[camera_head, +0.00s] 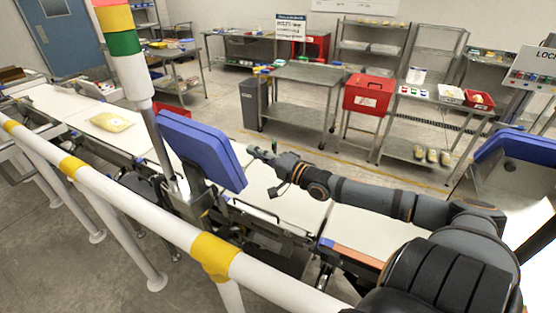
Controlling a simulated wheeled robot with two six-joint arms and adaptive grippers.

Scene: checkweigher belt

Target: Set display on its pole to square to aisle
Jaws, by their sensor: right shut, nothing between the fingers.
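The display (198,149) is a blue, flat panel on a slim metal pole (162,147) beside the belt, behind the white guard rail. I see its blue back and edge, and it sits turned at an angle; its screen face is hidden. My right arm reaches in from the right. My right gripper (257,151) is shut and empty, just right of the display's right edge, with a small gap seeming to lie between them. My left gripper is not in view.
A white guard rail with yellow bands (165,226) crosses the foreground. A stack light (122,45) rises at upper left. A yellow packet (112,122) lies on the white belt (70,104). Steel tables (305,73) and a red box (369,94) stand across the open aisle floor.

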